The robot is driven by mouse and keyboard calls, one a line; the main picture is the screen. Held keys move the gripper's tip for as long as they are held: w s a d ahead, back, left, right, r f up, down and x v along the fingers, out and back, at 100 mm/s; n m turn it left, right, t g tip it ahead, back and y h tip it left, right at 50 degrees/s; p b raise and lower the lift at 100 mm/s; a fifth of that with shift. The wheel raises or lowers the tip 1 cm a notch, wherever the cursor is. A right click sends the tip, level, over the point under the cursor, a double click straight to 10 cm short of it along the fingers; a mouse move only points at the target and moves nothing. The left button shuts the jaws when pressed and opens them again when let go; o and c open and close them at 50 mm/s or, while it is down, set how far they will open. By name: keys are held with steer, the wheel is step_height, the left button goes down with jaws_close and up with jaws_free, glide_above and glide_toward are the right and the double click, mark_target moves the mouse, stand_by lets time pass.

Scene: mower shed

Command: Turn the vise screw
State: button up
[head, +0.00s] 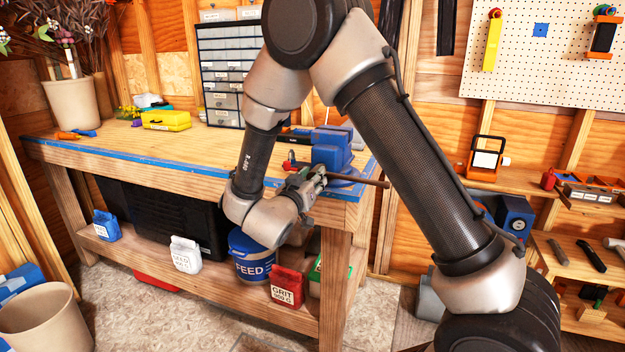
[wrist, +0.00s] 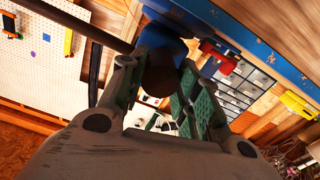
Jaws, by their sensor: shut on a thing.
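The blue vise (head: 332,148) is mounted at the right front corner of the workbench. Its dark handle bar (head: 362,182) sticks out to the right in the head view. In the wrist view the bar (wrist: 85,25) runs to the upper left. My gripper (head: 308,182) is at the front of the vise. In the wrist view my gripper (wrist: 158,88) has its green-padded fingers on either side of the dark round head of the vise screw (wrist: 160,72) and is shut on it. The fingers partly hide the screw head. The blue vise body (wrist: 178,38) shows just behind it.
The workbench (head: 190,160) has a blue front edge. A yellow case (head: 167,120) and a drawer cabinet (head: 222,75) are on it. A red-ended item (wrist: 218,58) shows beside the vise. A blue feed tub (head: 252,258) and red grit container (head: 287,287) sit on the lower shelf.

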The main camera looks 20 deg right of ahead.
steer(key=shift+r, duration=0.1)
steer(key=o, duration=1)
steer(key=shift+c, duration=0.2)
steer(key=shift+s+a, duration=0.3)
steer(key=shift+o, duration=0.4)
steer(key=v, duration=1.1)
steer(key=shift+s, duration=0.1)
